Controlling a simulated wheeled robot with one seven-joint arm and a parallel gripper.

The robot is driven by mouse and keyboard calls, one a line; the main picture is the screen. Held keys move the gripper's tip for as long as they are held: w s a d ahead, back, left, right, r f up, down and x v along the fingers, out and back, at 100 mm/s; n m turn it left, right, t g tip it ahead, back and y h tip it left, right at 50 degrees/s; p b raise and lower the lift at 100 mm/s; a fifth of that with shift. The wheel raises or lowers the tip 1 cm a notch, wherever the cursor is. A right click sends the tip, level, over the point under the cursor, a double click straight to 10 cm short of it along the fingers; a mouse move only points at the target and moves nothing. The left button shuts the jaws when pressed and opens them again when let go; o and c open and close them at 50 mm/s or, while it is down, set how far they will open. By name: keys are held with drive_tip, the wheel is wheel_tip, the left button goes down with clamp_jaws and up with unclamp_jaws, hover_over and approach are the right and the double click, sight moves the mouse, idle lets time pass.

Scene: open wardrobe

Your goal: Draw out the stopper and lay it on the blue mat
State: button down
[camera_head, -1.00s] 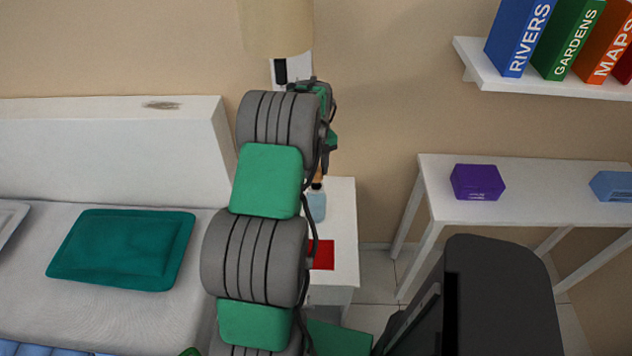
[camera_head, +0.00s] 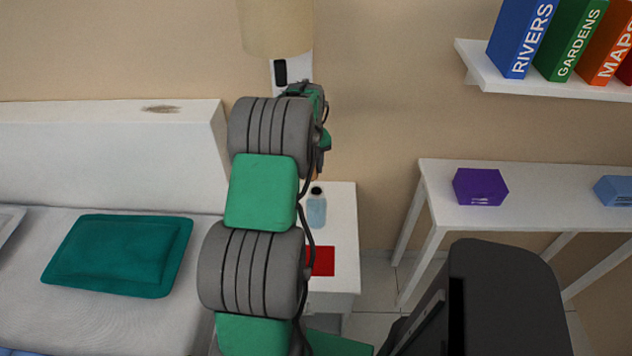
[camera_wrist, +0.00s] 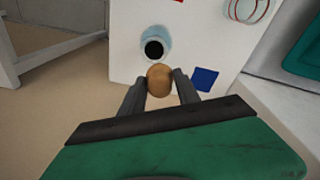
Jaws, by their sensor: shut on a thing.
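The stopper (camera_wrist: 160,80) is a rounded brown cork held between the fingertips of my gripper (camera_wrist: 159,86) in the wrist view. The pale blue bottle (camera_wrist: 156,36) shows an open dark mouth just beyond the stopper, which is clear of it. In the head view the bottle (camera_head: 316,210) stands upright on a white side table, with a bit of the stopper (camera_head: 315,177) visible above it.
A red mat (camera_head: 321,261) lies on the white side table (camera_head: 343,225). A clear round item with a red ring (camera_wrist: 248,8) is near the table edge in the wrist view. A lamp (camera_head: 276,25) hangs above; a bed with a teal pillow (camera_head: 120,254) is at left.

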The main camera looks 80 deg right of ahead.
drive_tip(key=w+d+f+m+h+b, duration=0.3)
drive_tip(key=w+d+f+h+b, duration=0.2)
drive_tip(key=w+f+b, duration=0.85)
drive_tip(key=w+a+m+g+h+b, duration=0.2)
drive_tip(key=w+g+h+b, duration=0.3)
drive_tip(key=b, duration=1.2)
drive_tip(key=shift+t, duration=0.7)
drive_tip(key=f+b, duration=0.5)
drive_tip(key=shift+w+f+b, duration=0.35)
drive_tip(key=c, duration=0.8)
unclamp_jaws()
drive_tip(key=shift+o, duration=0.5)
